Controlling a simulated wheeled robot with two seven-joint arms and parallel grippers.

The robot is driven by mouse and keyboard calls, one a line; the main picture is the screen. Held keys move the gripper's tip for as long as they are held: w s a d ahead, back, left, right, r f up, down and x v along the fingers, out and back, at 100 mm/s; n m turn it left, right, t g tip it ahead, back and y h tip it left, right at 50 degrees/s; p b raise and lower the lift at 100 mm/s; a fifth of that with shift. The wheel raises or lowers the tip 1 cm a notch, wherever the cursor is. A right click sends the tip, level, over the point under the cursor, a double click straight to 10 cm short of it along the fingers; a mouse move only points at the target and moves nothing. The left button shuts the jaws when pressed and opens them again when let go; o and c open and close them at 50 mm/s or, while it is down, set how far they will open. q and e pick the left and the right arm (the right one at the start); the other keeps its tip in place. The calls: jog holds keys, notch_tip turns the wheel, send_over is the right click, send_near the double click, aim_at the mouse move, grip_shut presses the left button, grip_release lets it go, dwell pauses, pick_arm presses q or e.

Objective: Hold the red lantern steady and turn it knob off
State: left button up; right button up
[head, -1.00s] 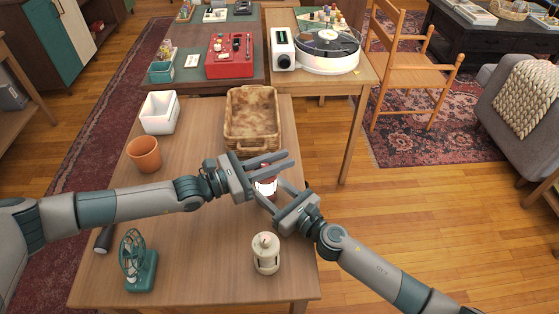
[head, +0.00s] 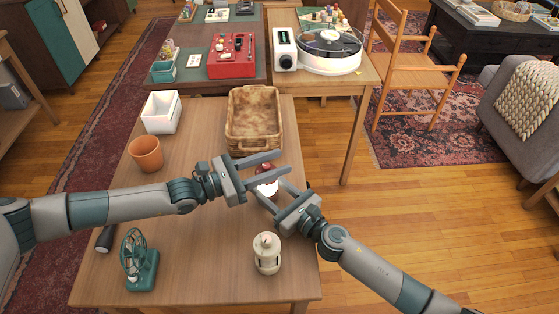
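The red lantern (head: 266,188) stands on the wooden table, right of the table's middle. Its red top and bright globe show between the grippers; its knob and much of its body are hidden. My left gripper (head: 284,162) reaches in from the left, its two fingers apart, with the lantern's red top showing between them. I cannot tell whether they touch it. My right gripper (head: 269,184) comes from the lower right. Its fingers are also apart, pointing up-left at the lantern's lower part. Contact there is unclear.
A cream lantern (head: 267,254) and a green fan (head: 139,262) stand at the near side. A wicker basket (head: 254,150) sits just behind the grippers. A terracotta pot (head: 146,154) and white planter (head: 161,112) are at left.

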pick_arm(q)
jog(key=v, duration=1)
jog(key=shift+w, duration=0.15)
jog(key=shift+w+m+g, duration=1)
jog(key=shift+m+g, duration=0.5)
jog(key=shift+g, duration=0.8)
jog(key=shift+w+m+g, duration=1)
jog(key=shift+m+g, duration=0.5)
jog(key=shift+g, duration=0.8)
jog(key=shift+w+m+g, duration=1)
jog(key=shift+m+g, duration=0.5)
jog(key=shift+g, duration=0.8)
jog(key=x, duration=1.2)
